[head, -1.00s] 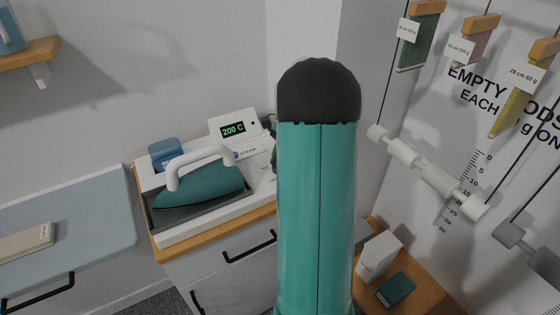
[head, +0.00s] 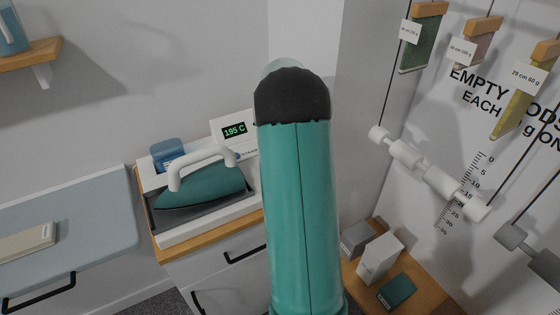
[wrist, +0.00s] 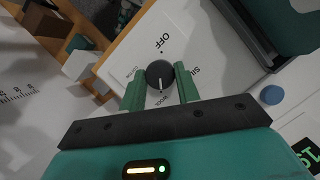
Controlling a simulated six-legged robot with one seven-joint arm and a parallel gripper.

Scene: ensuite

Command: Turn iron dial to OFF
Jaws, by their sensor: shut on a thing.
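The iron dial (wrist: 159,72) is a dark round knob on a white panel in the wrist view. Its white mark points down in the picture, towards a label that seems to read WOOL. The word OFF stands above the dial and a partly seen SIL label is to its right. My gripper (wrist: 162,80) has its two green fingers on either side of the dial, shut on it. In the head view my arm hides the dial and gripper. The teal iron (head: 205,184) with a white handle rests on its white station (head: 190,233), whose display (head: 234,131) reads 195 C.
A blue-grey board (head: 70,215) is at the left. White and grey boxes (head: 380,257) and a dark teal box (head: 397,291) stand on a wooden surface at the right. Rods and hanging tagged samples (head: 425,45) are along the right wall.

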